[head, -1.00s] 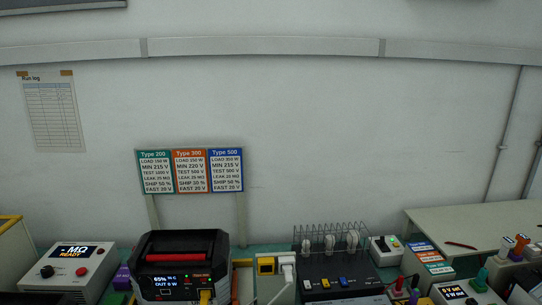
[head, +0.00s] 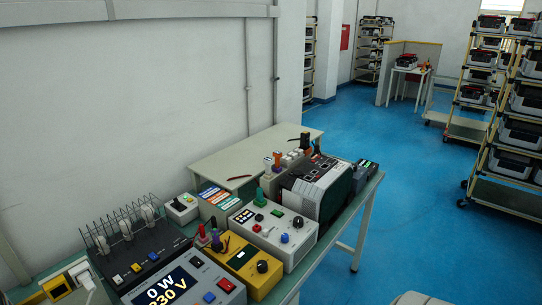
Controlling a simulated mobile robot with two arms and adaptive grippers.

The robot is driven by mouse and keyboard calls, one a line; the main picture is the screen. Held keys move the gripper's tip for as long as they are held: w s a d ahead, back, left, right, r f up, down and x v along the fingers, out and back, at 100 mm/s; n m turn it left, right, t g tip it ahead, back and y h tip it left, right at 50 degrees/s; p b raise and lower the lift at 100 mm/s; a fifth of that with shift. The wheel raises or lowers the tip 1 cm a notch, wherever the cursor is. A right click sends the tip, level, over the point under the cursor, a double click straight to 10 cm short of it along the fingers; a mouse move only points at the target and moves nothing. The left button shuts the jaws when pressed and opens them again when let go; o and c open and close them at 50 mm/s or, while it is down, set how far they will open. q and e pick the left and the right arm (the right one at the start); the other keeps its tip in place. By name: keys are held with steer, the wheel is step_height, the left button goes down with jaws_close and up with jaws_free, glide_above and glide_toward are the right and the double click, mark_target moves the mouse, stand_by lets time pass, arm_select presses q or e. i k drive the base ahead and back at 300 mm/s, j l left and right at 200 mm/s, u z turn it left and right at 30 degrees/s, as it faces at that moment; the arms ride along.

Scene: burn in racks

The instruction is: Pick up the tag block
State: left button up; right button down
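A pale block with blue, orange and green labelled strips on top (head: 217,197) stands on the bench in the head view, between a small white switch box and a white instrument. It may be the tag block, but I cannot tell for sure. Small white stamp-like pieces with dark, orange and purple tops (head: 277,162) stand further back, beside a large grey device. Neither of my grippers is seen in the head view.
The bench holds a white instrument (head: 274,230), a yellow meter (head: 247,262), a power meter (head: 184,284), a black socket unit with a wire rack (head: 140,256) and a grey ribbed device (head: 318,184). Blue floor (head: 400,205) lies open to the right, before shelved carts (head: 492,150).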

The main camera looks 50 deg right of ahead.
mark_target(294, 155)
steer(key=l+z, duration=0.15)
steer(key=l, duration=0.25)
steer(key=i+l+z, duration=0.15)
steer(key=l, duration=0.3)
steer(key=l+z, duration=0.15)
steer(key=l, duration=0.25)
steer(key=i+l+z, duration=0.1)
steer(key=l, duration=0.3)
steer(key=i+l+z, duration=0.15)
steer(key=l, duration=0.25)
steer(key=i+l+z, duration=0.15)
steer(key=l, duration=0.2)
steer(key=k+l, duration=0.05)
